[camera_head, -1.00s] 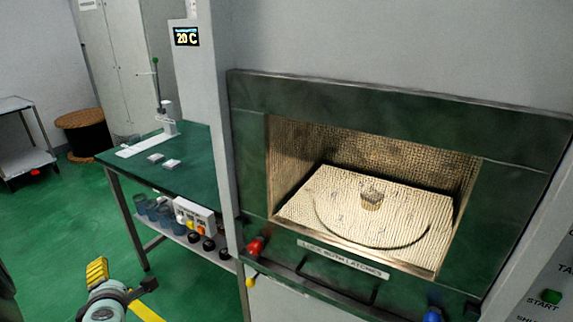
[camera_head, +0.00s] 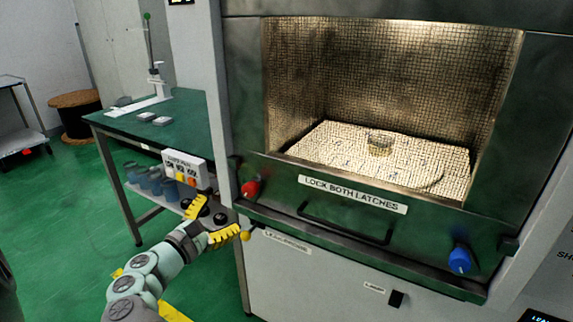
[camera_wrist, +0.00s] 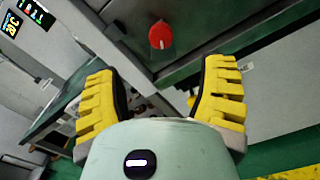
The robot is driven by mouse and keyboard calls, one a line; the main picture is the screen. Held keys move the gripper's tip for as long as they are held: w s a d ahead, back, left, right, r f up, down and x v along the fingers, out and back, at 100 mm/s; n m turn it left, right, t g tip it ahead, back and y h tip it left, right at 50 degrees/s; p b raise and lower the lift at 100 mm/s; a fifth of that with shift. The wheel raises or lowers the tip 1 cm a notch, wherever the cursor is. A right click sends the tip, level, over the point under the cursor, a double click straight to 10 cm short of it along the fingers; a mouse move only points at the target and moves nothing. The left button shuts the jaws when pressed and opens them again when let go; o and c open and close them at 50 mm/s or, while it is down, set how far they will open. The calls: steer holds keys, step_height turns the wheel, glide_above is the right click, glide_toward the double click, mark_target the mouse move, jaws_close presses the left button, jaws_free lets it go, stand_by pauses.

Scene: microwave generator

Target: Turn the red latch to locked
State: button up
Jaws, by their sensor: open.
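The red latch (camera_head: 250,188) is a round knob at the lower left of the dark green microwave front. In the wrist view the red latch (camera_wrist: 161,36) shows ahead, a little above and between the fingertips, with a thin light mark on it. My gripper (camera_head: 218,218) has yellow ribbed fingers and is just left of and below the latch, apart from it. In the wrist view my gripper (camera_wrist: 162,85) is open and empty. The blue latch (camera_head: 459,260) is at the lower right of the front.
A bar handle (camera_head: 345,222) sticks out under the "LOCK BOTH LATCHES" label (camera_head: 352,194). A yellow knob (camera_head: 245,236) sits below the red latch. Green floor (camera_head: 60,215) is clear at left.

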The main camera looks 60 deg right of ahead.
mark_target(248, 192)
steer(key=d, duration=0.3)
steer(key=d+b, duration=0.1)
steer(key=d, duration=0.3)
steer(key=d+b, duration=0.1)
steer(key=d, duration=0.3)
steer(key=shift+w+d+f, duration=0.1)
steer(key=shift+w+d, duration=0.05)
steer(key=shift+w, duration=0.15)
steer(key=shift+w+d+b, duration=0.1)
steer(key=shift+d+b, duration=0.4)
steer(key=shift+d, duration=0.65)
steer(key=shift+c, duration=0.5)
steer(key=shift+w+a, duration=0.1)
steer(key=c, duration=1.1)
